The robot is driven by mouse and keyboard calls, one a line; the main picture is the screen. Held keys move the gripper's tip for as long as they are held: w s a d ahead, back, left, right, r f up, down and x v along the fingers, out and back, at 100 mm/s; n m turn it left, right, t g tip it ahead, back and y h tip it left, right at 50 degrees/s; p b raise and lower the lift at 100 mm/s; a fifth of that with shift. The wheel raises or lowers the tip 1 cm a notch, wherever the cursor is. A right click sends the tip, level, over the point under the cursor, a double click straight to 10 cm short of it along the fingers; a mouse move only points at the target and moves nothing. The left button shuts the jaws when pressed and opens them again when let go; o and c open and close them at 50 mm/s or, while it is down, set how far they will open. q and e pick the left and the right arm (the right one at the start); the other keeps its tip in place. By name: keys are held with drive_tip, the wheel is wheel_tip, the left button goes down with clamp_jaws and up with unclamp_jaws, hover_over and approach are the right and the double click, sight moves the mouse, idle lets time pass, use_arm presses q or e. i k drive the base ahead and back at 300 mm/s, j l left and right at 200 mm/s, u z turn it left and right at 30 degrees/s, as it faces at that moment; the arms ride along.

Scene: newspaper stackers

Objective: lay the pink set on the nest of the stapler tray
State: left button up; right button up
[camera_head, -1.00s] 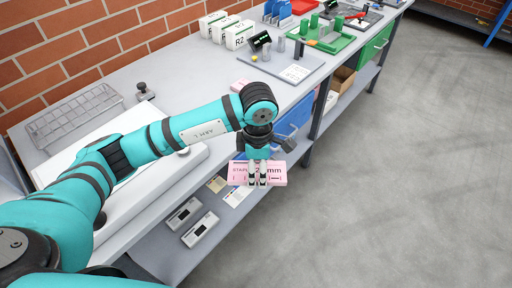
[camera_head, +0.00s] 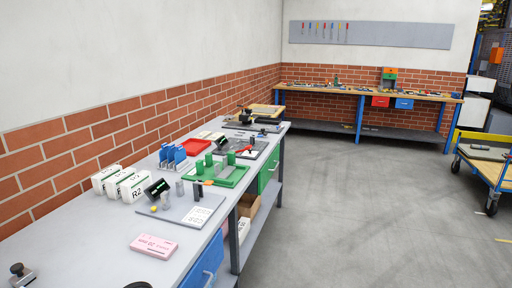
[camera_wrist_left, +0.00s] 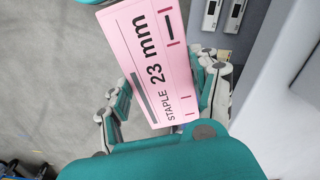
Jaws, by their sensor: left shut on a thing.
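In the left wrist view, my left gripper (camera_wrist_left: 163,98) is shut on a pink box (camera_wrist_left: 150,50) marked "STAPLE 23 mm", with fingers on both of its long sides. The gripper is out of the head view. Another pink box (camera_head: 153,246) lies flat on the near bench in the head view, its print too small to read surely. A grey board (camera_head: 165,210) with a small black device and a white card lies beyond it. Farther back is a green tray (camera_head: 235,180) with upright green blocks. I cannot tell which one is the stapler tray. My right gripper is not in view.
White boxes (camera_head: 132,187), blue holders (camera_head: 172,156) and a red tray (camera_head: 196,147) stand along the wall side of the bench. Blue (camera_head: 205,262) and green (camera_head: 269,170) drawers are under its front edge. The floor (camera_head: 360,220) to the right is open.

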sight(255, 126)
drive_tip(key=i+l+z, duration=0.4)
drive_tip(key=i, duration=0.45)
drive_tip(key=i+z, duration=0.35)
drive_tip(key=i, duration=1.2)
drive_tip(key=i+l+u, duration=0.15)
drive_tip(key=i, duration=1.2)
drive_tip(key=u, duration=0.05)
